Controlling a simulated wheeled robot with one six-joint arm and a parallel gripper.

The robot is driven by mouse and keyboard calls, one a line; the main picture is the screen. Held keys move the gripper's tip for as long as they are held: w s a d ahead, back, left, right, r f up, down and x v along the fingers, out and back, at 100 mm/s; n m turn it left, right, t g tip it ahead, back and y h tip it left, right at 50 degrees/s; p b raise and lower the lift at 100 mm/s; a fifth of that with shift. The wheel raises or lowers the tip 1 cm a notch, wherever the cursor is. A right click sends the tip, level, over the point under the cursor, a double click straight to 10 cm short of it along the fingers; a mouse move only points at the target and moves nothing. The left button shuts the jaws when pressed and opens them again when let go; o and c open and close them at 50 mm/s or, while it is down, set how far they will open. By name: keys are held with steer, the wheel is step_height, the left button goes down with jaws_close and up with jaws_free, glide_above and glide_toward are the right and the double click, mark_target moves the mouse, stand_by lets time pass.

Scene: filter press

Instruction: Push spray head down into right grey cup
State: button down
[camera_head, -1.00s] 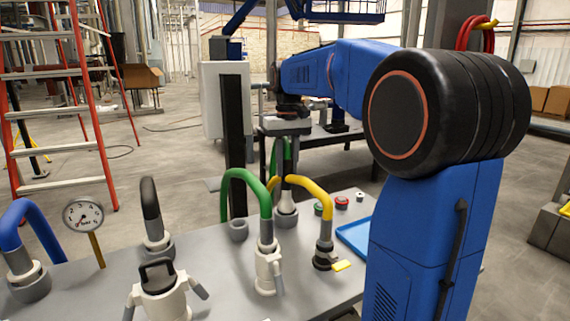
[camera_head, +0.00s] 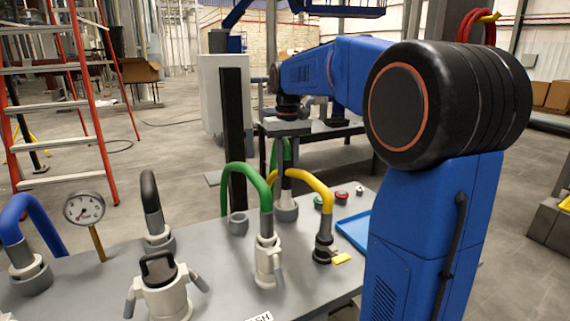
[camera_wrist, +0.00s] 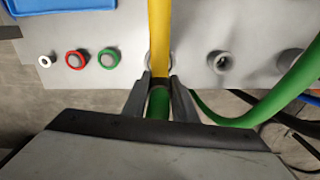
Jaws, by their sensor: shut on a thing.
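The right grey cup (camera_head: 286,214) stands on the grey table, behind the green and yellow hose loops in the head view. The grey spray head (camera_head: 287,193) stands upright over it, its lower end meeting the cup; how deep it sits I cannot tell. My gripper (camera_head: 286,143) is above it, pointing down. In the wrist view my gripper (camera_wrist: 159,92) is shut on the spray head's upper part, where a green hose (camera_wrist: 158,105) shows between the fingers. The yellow hose crosses in front and hides most of the cup there.
The left grey cup (camera_head: 239,223) is empty. The yellow hose (camera_head: 314,184) and a front green hose (camera_head: 246,171) arch close to the spray head. Red and green buttons (camera_head: 341,195) and a blue tray (camera_head: 354,233) are to the right. A black post (camera_head: 233,135) stands behind the table.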

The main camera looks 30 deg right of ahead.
steer(key=shift+f, duration=1.1)
steer(key=c, duration=1.4)
jaws_free()
steer(key=shift+o, duration=0.2)
steer(key=shift+r, duration=0.1)
step_height(320, 180, up, 17)
steer(key=shift+a+r, duration=0.1)
steer(key=shift+r, duration=0.1)
steer(key=shift+s, duration=0.1)
